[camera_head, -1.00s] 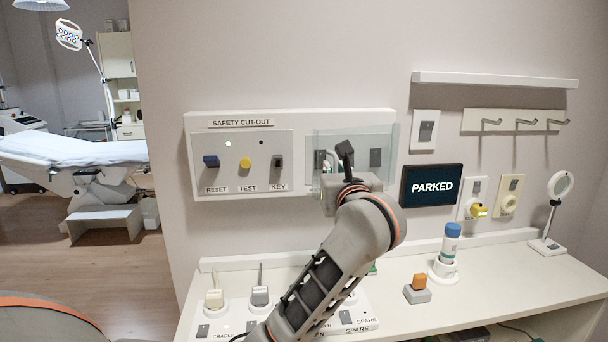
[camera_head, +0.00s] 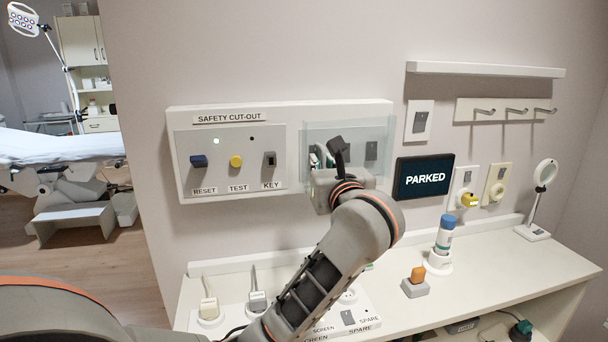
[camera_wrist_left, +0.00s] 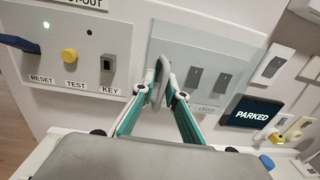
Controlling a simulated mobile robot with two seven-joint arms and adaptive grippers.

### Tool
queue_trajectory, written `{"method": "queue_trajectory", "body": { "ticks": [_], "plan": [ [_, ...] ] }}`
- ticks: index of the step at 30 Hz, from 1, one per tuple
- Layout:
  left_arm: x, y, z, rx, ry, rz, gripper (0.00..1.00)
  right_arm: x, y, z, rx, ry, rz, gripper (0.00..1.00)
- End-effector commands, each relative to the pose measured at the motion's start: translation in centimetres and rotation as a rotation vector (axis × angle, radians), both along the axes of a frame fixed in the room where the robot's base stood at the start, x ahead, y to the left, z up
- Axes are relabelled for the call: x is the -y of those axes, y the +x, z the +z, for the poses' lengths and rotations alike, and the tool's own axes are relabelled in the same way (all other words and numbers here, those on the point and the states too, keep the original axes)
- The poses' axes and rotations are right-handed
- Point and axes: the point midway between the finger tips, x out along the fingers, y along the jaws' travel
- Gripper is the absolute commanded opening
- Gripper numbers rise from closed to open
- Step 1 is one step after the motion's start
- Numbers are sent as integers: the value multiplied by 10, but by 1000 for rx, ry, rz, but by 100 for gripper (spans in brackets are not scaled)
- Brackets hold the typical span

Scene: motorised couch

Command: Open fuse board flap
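The fuse board flap (camera_head: 375,133) is a clear panel over the right part of the white safety cut-out board (camera_head: 280,112). It also shows in the left wrist view (camera_wrist_left: 215,55), with grey switches behind it. My left gripper (camera_head: 322,156) is in front of the flap's left part, mostly hidden by its own wrist in the head view. In the left wrist view its teal fingers (camera_wrist_left: 163,92) narrow toward a pale looped piece near the flap's left edge. I cannot tell whether the tips grip it. My right gripper is not in view.
Left of the flap are a blue reset knob (camera_head: 199,161), a yellow test knob (camera_head: 236,161) and a key switch (camera_head: 269,159). A PARKED screen (camera_head: 424,177) is to the right. The shelf below holds a blue-capped bottle (camera_head: 444,237) and an orange-topped block (camera_head: 416,283).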

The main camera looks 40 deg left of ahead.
Motion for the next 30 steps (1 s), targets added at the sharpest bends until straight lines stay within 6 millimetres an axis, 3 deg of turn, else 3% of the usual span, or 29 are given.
{"method": "queue_trajectory", "body": {
  "ticks": [1,10,18,30],
  "plan": [
    [13,-7,-4,1,-9,-11,13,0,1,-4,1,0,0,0],
    [56,-49,-3,0,-8,-8,13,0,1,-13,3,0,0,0],
    [20,-72,-7,-70,281,192,13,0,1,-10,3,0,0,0],
    [13,-86,-4,-120,489,293,13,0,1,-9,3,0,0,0]
  ]
}}
